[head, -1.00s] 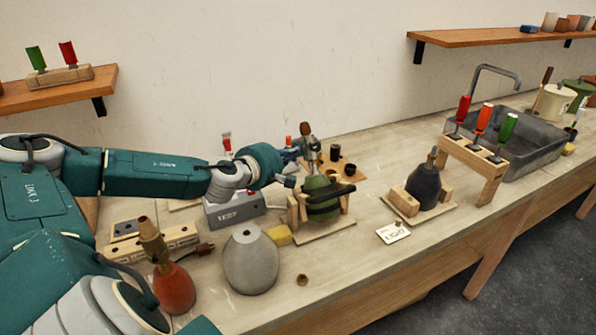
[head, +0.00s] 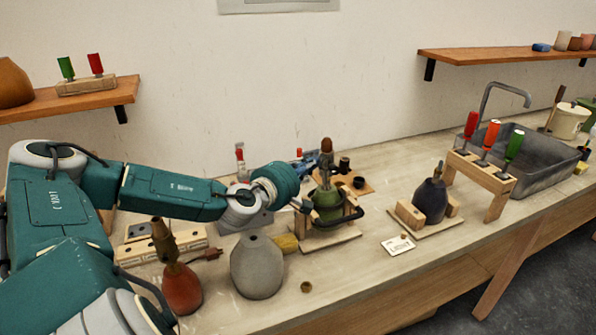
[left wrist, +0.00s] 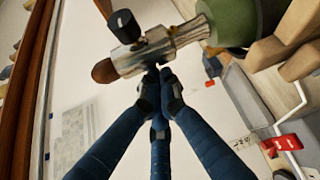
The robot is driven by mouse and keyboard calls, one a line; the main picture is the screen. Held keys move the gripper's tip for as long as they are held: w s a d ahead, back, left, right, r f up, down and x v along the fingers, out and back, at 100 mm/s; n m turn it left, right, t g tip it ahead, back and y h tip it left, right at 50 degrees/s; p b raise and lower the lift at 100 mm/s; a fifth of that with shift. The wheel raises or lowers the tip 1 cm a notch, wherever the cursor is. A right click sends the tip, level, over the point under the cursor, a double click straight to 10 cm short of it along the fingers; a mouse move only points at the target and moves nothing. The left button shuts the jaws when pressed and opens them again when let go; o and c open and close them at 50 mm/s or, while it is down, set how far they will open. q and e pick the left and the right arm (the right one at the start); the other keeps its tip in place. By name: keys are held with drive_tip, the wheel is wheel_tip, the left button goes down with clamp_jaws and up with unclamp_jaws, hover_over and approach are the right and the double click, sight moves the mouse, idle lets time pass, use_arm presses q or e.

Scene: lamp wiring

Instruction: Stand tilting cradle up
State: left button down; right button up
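The tilting cradle (head: 330,243) is a wooden stand on the bench. It holds a green rounded lamp body (head: 328,208), with a dark loop across its front. A metal socket with a brown tip (head: 326,146) rises nearly upright from the body. In the left wrist view the socket (left wrist: 140,58) lies across the top, with a black knob, and the green body (left wrist: 232,22) is at upper right. My left gripper (left wrist: 161,76) has its blue fingertips drawn together at the socket's side. They seem to touch it without enclosing it. My right gripper is out of view.
A grey vase-like body (head: 257,265) and a red one (head: 182,287) stand at front left. A dark body (head: 430,200) sits in another wooden cradle to the right, near a card (head: 398,246). A screwdriver rack (head: 485,172) and sink (head: 535,165) are farther right.

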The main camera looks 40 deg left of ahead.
use_arm(q)
drive_tip(key=shift+s+d, duration=0.1)
drive_tip(key=shift+d, duration=0.3)
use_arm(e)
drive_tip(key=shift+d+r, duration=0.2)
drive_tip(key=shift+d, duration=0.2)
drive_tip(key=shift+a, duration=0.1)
